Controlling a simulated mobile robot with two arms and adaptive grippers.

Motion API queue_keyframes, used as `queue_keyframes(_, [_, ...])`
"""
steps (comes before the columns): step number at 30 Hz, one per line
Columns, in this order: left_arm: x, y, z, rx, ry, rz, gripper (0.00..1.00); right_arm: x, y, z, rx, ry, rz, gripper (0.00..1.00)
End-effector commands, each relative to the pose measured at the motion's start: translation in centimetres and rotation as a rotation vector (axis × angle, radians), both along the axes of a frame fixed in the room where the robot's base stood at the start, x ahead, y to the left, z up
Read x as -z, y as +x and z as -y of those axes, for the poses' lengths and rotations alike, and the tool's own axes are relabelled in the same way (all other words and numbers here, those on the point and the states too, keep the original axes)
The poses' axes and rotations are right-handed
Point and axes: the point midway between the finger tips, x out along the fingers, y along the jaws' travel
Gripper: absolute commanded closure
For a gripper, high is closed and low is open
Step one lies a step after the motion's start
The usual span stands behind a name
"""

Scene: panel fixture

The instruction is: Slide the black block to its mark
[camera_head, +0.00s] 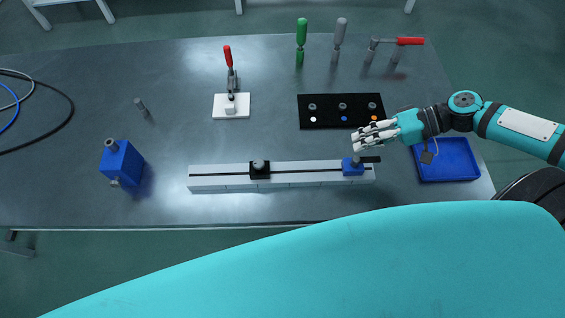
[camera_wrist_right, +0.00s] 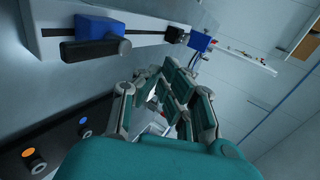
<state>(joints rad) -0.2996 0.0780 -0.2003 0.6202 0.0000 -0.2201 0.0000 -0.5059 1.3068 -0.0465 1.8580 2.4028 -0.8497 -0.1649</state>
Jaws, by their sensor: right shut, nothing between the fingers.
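In the right wrist view the black block (camera_wrist_right: 175,35) is farther along the rail. A blue block (camera_head: 352,168) with a black handle sits near the rail's right end; it also shows in the right wrist view (camera_wrist_right: 98,27). My right gripper (camera_head: 356,140) is shut and empty above the table, just behind the blue block and well right of the black block. I cannot make out the mark clearly. My left gripper is out of view.
A black panel (camera_head: 307,112) with coloured dots lies behind my right gripper. A blue tray (camera_head: 430,175) is to the right, a blue box (camera_head: 120,163) to the left. A red-handled clamp on a white base (camera_head: 222,110) stands behind the rail.

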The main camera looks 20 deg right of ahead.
Motion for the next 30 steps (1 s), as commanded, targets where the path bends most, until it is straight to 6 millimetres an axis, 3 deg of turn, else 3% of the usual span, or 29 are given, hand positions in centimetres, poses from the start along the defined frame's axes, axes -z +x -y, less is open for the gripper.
queue_keyframes(4, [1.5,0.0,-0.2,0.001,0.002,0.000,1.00,1.6,0.8,-2.3,-0.002,0.002,0.008,1.00])
queue_keyframes(9, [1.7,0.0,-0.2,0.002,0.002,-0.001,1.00,2.8,1.6,-4.9,-0.001,0.005,0.007,1.00])
queue_keyframes(25, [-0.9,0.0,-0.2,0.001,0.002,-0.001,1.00,8.2,4.2,-14.4,-0.001,0.004,0.001,1.00])
queue_keyframes(30, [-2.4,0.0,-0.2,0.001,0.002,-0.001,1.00,7.9,4.8,-16.7,-0.001,0.002,0.001,1.00])
